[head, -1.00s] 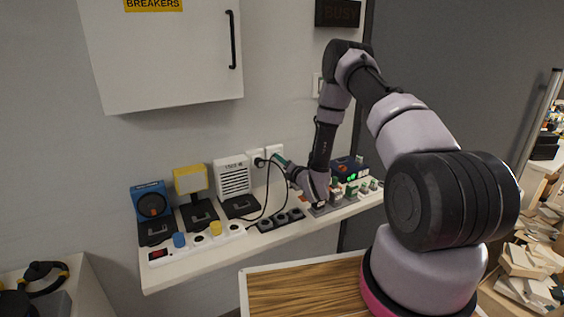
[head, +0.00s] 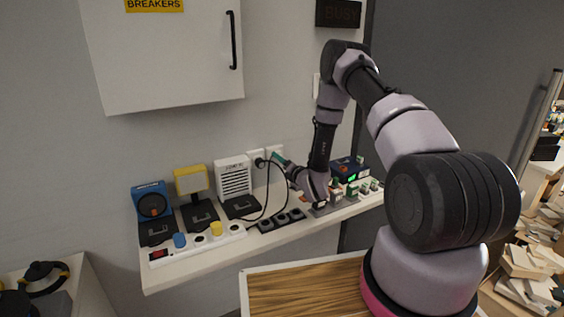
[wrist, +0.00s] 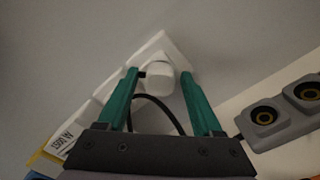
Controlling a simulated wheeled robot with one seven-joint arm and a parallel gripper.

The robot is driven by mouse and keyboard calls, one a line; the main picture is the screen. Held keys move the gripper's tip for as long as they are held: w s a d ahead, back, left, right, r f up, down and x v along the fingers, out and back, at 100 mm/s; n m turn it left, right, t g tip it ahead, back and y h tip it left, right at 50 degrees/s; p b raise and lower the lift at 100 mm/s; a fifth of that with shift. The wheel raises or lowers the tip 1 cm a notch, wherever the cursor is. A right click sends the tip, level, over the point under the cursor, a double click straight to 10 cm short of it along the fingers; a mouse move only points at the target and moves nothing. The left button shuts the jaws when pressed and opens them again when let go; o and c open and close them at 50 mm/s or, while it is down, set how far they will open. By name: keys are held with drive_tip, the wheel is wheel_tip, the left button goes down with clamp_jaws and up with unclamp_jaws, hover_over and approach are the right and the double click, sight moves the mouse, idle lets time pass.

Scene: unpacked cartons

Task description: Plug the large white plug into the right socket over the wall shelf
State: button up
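The large white plug (wrist: 159,76) sits against a white socket plate (wrist: 165,46) in the wrist view and looks plugged in. How deep it sits cannot be told. In the head view the right socket (head: 274,151) is beside the left socket (head: 256,154), where a black plug (head: 260,162) with a black cord shows. My gripper (wrist: 161,77) has its green fingers on either side of the white plug, with a gap on each side, so it is open. In the head view my gripper (head: 277,159) is at the right socket and hides the white plug.
The wall shelf (head: 200,264) below holds a white heater (head: 232,176), a yellow lamp (head: 190,181), a blue device (head: 151,202), a white power strip (head: 196,241) and a dark socket strip (head: 281,220). A black cord (wrist: 160,101) loops near my fingers. A breaker cabinet (head: 165,60) hangs above.

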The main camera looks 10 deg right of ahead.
idle(0.3)
drive_tip(key=v, duration=1)
drive_tip(key=w+d+r+m+g+h, duration=0.1)
drive_tip(key=w+d+r+m+h, duration=0.2)
drive_tip(key=r, duration=0.4)
drive_tip(key=w+d+r+m+g+h, duration=0.1)
drive_tip(key=w+d+r+m, duration=0.1)
drive_tip(key=r+m, duration=0.4)
drive_tip(key=s+d+r+m+g+h, duration=0.1)
drive_tip(key=s+r+m, duration=0.1)
drive_tip(key=r+m, duration=0.4)
drive_tip(key=s+d+r+m+g+h, duration=0.1)
drive_tip(key=s+d+r+m, duration=0.2)
drive_tip(key=r, duration=0.5)
drive_tip(key=s+a+r+m+g, duration=0.2)
drive_tip(key=s+r+m, duration=0.2)
drive_tip(key=s, duration=0.6)
drive_tip(key=s+a+r+m+g+y, duration=0.1)
drive_tip(key=s+a+r+m+g, duration=0.1)
drive_tip(key=s+r+m, duration=0.2)
drive_tip(key=s+a+r+m+g+y, duration=0.1)
drive_tip(key=s+m, duration=0.7)
drive_tip(key=s, duration=1)
wheel_tip(320, 180, up, 3)
drive_tip(key=shift+a+f+m+g, duration=0.1)
drive_tip(key=shift+a+m+g, duration=0.3)
drive_tip(key=shift+a+g, duration=0.2)
